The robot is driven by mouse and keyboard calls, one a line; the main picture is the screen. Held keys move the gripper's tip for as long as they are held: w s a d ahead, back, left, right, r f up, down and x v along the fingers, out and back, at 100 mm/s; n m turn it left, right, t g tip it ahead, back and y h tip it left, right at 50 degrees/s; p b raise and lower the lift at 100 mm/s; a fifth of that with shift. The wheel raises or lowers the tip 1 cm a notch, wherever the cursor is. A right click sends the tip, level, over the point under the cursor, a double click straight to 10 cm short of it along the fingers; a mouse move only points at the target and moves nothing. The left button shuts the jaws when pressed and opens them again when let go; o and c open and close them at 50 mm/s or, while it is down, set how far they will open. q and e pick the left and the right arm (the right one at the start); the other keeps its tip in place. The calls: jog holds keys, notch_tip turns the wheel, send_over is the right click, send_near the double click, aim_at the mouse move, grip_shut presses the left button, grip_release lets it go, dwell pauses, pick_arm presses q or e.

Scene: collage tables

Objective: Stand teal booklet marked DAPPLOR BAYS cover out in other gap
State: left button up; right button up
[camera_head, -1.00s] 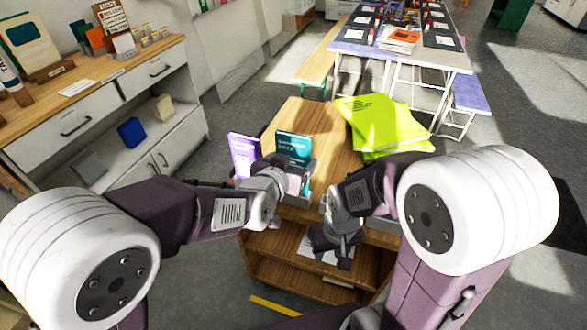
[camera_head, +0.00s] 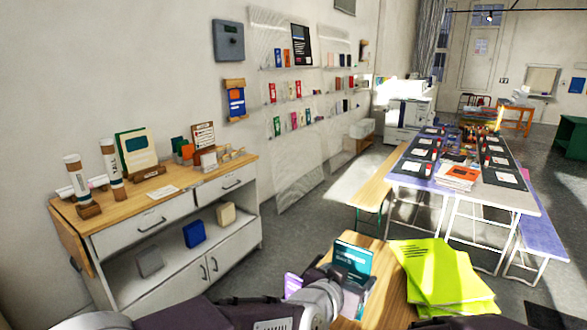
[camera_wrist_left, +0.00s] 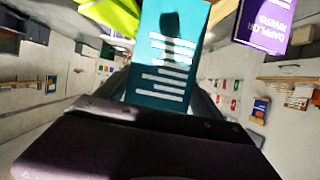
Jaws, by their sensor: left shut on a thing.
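My left gripper (camera_head: 349,294) is shut on a teal booklet (camera_head: 352,259) above the near wooden top. The booklet stands roughly upright, with pale print on its face too small to read. In the left wrist view the teal booklet (camera_wrist_left: 166,62) shows rows of white lines. A purple booklet (camera_head: 292,284) is just left of the gripper; in the left wrist view it (camera_wrist_left: 264,24) reads DAPPLOR RIVERS. Clear wall racks (camera_head: 290,100) hold several small coloured booklets with spaces between them; their titles are unreadable. My right gripper is out of view.
A lime-green stack (camera_head: 440,275) lies on the wooden top (camera_head: 385,262), right of the held booklet. A white cabinet (camera_head: 165,235) with a wooden top stands below the wall at left. A bench (camera_head: 375,185) and long tables are behind. Grey floor lies between.

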pick_arm(q)
notch_tip(320, 180, down, 7)
jog(key=b, duration=0.7)
jog(key=shift+f, duration=0.1)
jog(key=shift+w+r+p, duration=0.1)
jog(key=shift+r+p, duration=0.2)
jog(key=shift+p, duration=0.05)
notch_tip(320, 180, down, 5)
jog(key=shift+r+b, duration=0.1)
jog(key=shift+b, duration=0.9)
notch_tip(320, 180, down, 5)
jog(key=shift+r+b, duration=0.1)
jog(key=shift+b, duration=0.4)
